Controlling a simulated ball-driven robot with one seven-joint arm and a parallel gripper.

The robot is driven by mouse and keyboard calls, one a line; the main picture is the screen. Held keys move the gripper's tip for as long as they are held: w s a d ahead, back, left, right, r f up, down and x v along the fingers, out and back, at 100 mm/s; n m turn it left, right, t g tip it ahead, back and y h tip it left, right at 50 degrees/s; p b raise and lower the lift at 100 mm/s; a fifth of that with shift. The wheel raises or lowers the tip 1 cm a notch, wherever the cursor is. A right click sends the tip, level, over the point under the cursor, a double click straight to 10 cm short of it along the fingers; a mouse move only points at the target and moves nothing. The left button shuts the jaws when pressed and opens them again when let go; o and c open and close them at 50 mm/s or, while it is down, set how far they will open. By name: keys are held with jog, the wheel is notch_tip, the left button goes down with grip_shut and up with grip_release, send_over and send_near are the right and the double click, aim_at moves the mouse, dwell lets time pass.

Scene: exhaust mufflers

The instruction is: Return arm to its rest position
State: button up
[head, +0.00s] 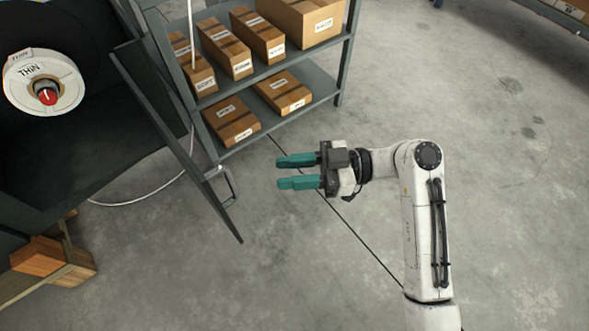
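My gripper (284,173) has two teal fingers that point left in the head view. The fingers are parallel with a clear gap between them, and I see only floor in that gap. My white arm (426,225) rises from the lower right, bends at the elbow and reaches left. The gripper hangs over bare floor, right of the dark door's handle and in front of the shelf. It appears apart from both.
A dark door panel (172,135) with a handle (229,187) stands left of my gripper. A grey shelf (318,87) holding several cardboard boxes is behind. A white spool (70,88) marked THIN is at the far left. The concrete floor (510,220) on the right is clear.

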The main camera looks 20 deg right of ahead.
dwell(0.4)
jog(key=s+d+f+m+h, duration=0.2)
jog(key=s+f+m+h, duration=0.3)
jog(key=f, duration=0.5)
jog(key=s+d+f+m+g+h, duration=0.2)
jog(key=s+d+f+m+h, duration=0.2)
jog(key=s+d+m+h, duration=0.25)
jog(key=s+d+f+m+g+h, duration=0.1)
jog(key=s+d+f+m+h, duration=0.25)
jog(key=s+d+h, duration=0.4)
notch_tip(320, 180, up, 38)
jog(key=s+y+p, duration=0.1)
jog(key=p, duration=3.6)
jog(key=shift+s+d+m, duration=0.3)
jog(key=shift+s+d, duration=0.05)
jog(key=shift+d, duration=0.1)
jog(key=shift+f, duration=0.1)
